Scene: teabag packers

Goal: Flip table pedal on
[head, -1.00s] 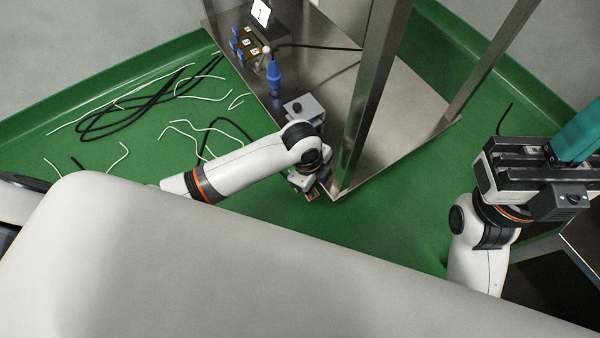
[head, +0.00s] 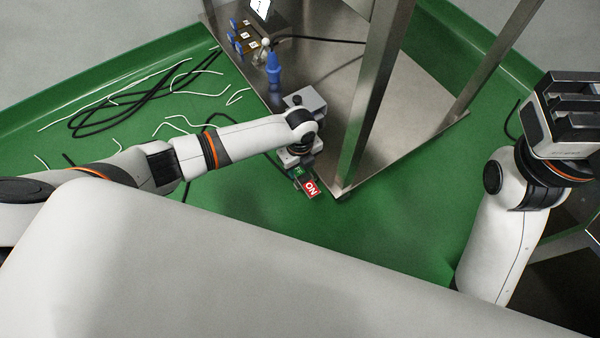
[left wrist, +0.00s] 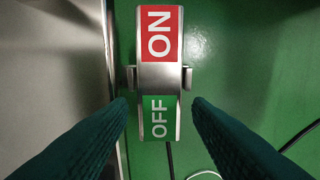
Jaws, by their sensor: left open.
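The table pedal (head: 310,188) is on the green floor by the steel table's near corner. In the left wrist view it is a metal rocker with a red ON plate (left wrist: 160,33) at the far end and a green OFF plate (left wrist: 160,117) at the near end. My left gripper (left wrist: 160,104) is open, its dark teal fingers either side of the OFF end with gaps, not gripping it. In the head view my left gripper (head: 300,162) is over the pedal's OFF end, partly hiding it. I cannot tell which end is pressed down. My right gripper (head: 572,112) is at the right edge, fingers not clearly visible.
The steel table's post (head: 376,90) and lower shelf (head: 418,112) stand close beside the pedal. Black and white cables (head: 135,105) lie on the floor at left. Floor right of the pedal is clear.

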